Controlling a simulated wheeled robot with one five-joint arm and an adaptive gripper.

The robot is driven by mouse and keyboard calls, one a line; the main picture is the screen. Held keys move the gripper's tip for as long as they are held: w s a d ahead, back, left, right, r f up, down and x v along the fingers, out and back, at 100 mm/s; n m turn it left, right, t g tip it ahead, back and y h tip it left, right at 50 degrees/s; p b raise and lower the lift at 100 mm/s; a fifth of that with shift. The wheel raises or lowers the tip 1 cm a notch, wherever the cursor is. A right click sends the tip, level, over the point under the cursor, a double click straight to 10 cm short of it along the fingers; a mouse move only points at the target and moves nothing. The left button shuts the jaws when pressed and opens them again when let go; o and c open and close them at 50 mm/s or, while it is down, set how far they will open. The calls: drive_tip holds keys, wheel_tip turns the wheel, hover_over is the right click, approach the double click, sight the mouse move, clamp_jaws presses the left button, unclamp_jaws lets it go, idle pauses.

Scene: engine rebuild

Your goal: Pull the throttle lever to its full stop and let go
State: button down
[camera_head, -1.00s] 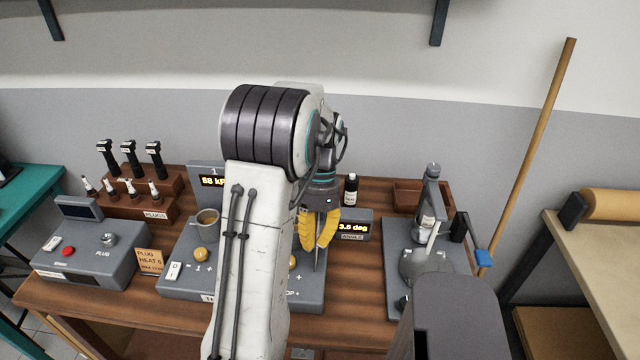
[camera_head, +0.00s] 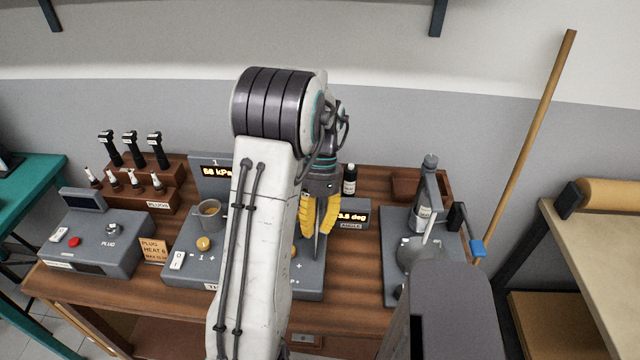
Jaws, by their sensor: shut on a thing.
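My gripper (camera_head: 316,218), with yellow fingers, is pointed down over the right part of the grey panel (camera_head: 195,274). It is shut on a thin grey pointed piece (camera_head: 316,246) that shows between and below the fingers. I cannot tell whether this piece is the throttle lever; my arm hides much of the panel. A kPa display (camera_head: 214,171) stands at the panel's back left. The angle display (camera_head: 351,217) appears to read 3.5 deg.
A plug tester (camera_head: 95,242) is at left. A grey stand (camera_head: 391,272) is at right. Bare wooden bench (camera_head: 355,268) lies between panel and stand.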

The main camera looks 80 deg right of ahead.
drive_tip(key=s+d+r+h, duration=0.3)
drive_tip(key=d+r+h, duration=0.1)
drive_tip(key=d+r, duration=0.8)
drive_tip(key=shift+w, duration=0.2)
